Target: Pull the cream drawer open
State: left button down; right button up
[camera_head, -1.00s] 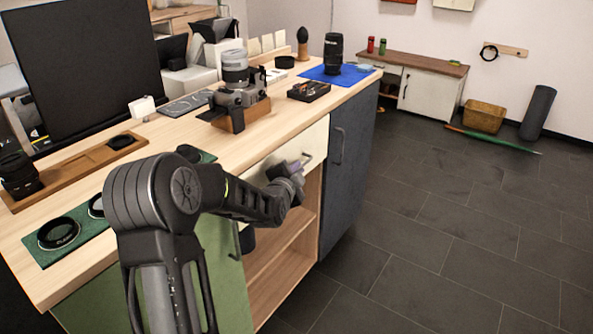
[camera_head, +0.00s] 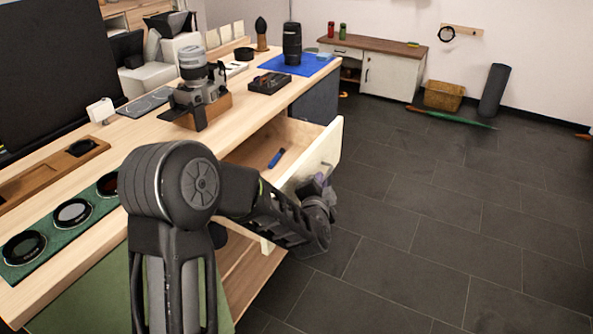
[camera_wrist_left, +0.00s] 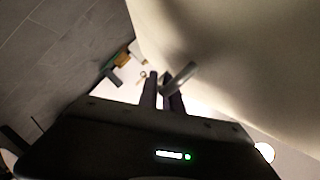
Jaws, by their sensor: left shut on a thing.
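The cream drawer (camera_head: 331,144) stands pulled out from under the wooden desk top, and its inside shows. A blue item (camera_head: 276,158) lies in it. My left gripper (camera_head: 322,187) is at the drawer's front, shut on the drawer's handle (camera_head: 326,165). In the left wrist view the gripper's fingers (camera_wrist_left: 163,92) close around the grey handle bar (camera_wrist_left: 181,76), beside the pale drawer front (camera_wrist_left: 225,60). My arm hides part of the drawer's near side. My right gripper does not show.
The desk top (camera_head: 235,130) carries a camera on a wooden block (camera_head: 207,111), a black tray (camera_head: 270,83) and a blue mat (camera_head: 300,67). The dark tiled floor (camera_head: 420,220) right of the drawer is clear. A basket (camera_head: 443,96) stands by the far wall.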

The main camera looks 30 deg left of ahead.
pick_arm(q)
jog(key=shift+d+p, duration=0.35)
jog(key=shift+d, duration=2)
jog(key=c, duration=1.8)
grip_release()
jog(key=p+v, duration=0.1)
jog(key=v, duration=0.6)
jog(key=shift+s, duration=0.3)
jog(key=shift+d+r, duration=0.1)
